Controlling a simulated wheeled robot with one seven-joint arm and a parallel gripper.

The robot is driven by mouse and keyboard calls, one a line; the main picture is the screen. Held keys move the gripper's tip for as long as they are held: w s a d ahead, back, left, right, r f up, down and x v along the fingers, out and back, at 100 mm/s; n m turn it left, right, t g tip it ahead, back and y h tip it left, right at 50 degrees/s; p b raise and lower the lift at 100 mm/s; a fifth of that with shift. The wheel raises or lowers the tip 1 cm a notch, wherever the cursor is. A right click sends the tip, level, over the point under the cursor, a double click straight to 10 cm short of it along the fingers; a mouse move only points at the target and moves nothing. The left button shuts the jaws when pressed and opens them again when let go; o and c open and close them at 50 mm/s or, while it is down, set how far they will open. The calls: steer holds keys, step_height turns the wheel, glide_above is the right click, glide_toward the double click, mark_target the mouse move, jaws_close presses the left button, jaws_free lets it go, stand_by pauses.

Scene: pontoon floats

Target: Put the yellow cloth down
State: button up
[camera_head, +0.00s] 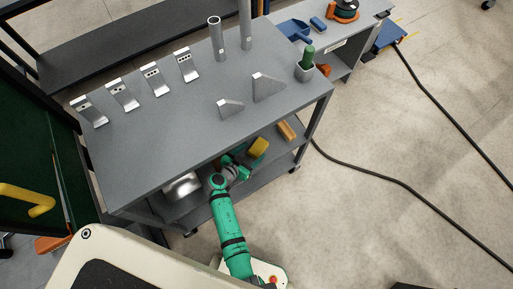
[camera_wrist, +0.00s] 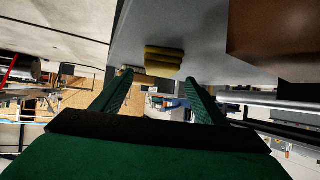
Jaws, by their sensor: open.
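The yellow cloth (camera_head: 258,147) is a small folded bundle on the lower shelf (camera_head: 275,158) of the grey workbench. In the wrist view the cloth (camera_wrist: 163,60) lies against the grey shelf surface, just beyond my fingertips. My gripper (camera_wrist: 158,78) is open, its two green fingers apart with nothing held between them. In the head view my green arm reaches under the bench top, and my gripper (camera_head: 243,161) is beside the cloth, partly hidden by the arm and bench edge.
A shiny metal container (camera_head: 182,186) is on the shelf at left. The bench top (camera_head: 190,115) overhangs the shelf and holds metal brackets. A black cable (camera_head: 380,178) crosses the floor.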

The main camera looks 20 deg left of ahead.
steer(key=v, duration=0.6)
steer(key=shift+s+r, duration=0.1)
steer(key=shift+s, duration=0.15)
steer(key=s+d+n+g+y, duration=0.1)
steer(key=s+d+y, duration=0.1)
steer(key=s+d, duration=0.4)
steer(key=s+d+n+g+y, duration=0.1)
steer(key=s+d+n+y, duration=0.15)
steer(key=s, duration=0.65)
steer(key=s+d+r+t, duration=0.2)
steer(key=s+d+r, duration=0.1)
steer(key=r, duration=0.5)
steer(key=s+d+r+t, duration=0.1)
steer(key=s+d+r, duration=0.2)
steer(key=r, duration=0.6)
steer(key=s+d+r+t+h, duration=0.1)
steer(key=s+d+r+t, duration=0.1)
steer(key=r, duration=0.7)
steer(key=s+d, duration=0.1)
steer(key=d, duration=0.1)
steer(key=shift+s+d+t, duration=0.3)
steer(key=shift+s+d, duration=0.05)
